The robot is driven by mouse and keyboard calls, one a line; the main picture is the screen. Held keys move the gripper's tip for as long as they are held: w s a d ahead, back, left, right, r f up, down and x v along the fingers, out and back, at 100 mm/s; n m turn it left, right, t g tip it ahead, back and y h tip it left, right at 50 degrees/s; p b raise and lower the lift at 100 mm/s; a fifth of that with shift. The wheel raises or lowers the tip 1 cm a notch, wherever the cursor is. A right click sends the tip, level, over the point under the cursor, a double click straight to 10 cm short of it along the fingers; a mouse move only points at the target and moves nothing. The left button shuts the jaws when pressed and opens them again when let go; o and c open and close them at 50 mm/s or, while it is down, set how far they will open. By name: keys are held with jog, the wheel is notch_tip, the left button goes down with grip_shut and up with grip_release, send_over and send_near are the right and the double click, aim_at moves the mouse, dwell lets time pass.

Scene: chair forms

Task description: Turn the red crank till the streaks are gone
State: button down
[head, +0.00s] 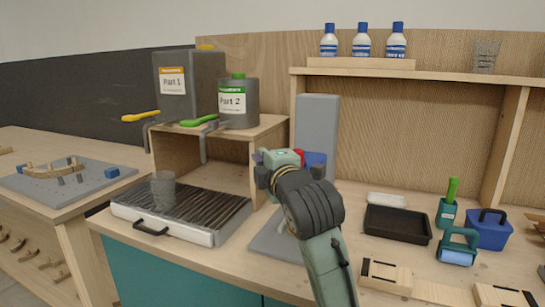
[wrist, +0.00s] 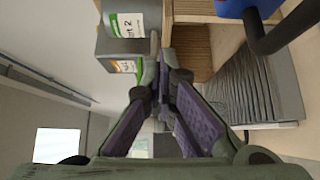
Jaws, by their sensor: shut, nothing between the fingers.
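A small red part (head: 299,156), apparently of the crank, shows beside a blue body (head: 315,160) in front of a tall grey panel (head: 317,118). My wrist hides most of it in the head view. In the wrist view a blue part with a dark bent arm (wrist: 262,38) shows at the top right, beside my fingers and apart from them. My gripper (head: 262,170) is shut and empty; its fingers (wrist: 160,62) point toward the dispensers. No streaks can be made out.
Grey dispensers Part 1 (head: 188,85) and Part 2 (head: 238,104) stand left, on and behind a wooden stand. A clear cup (head: 163,187) sits on a ribbed tray (head: 205,236). A black tray (head: 398,224), blue box (head: 488,231) and roller (head: 457,247) lie right.

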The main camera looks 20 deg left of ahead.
jog(key=shift+w+d+p, duration=0.25)
jog(key=shift+w+d, duration=0.05)
jog(key=shift+d, duration=0.7)
jog(key=shift+w+d+p, duration=0.2)
jog(key=shift+w+d, duration=0.05)
jog(key=shift+d, duration=0.75)
jog(key=shift+d, duration=0.1)
jog(key=shift+d+n+g+y, duration=0.2)
jog(key=shift+n+g+y, duration=0.1)
jog(key=shift+d+n+g+y+b, duration=0.4)
jog(key=shift+n+g+y+b, duration=0.1)
jog(key=shift+g+y, duration=0.1)
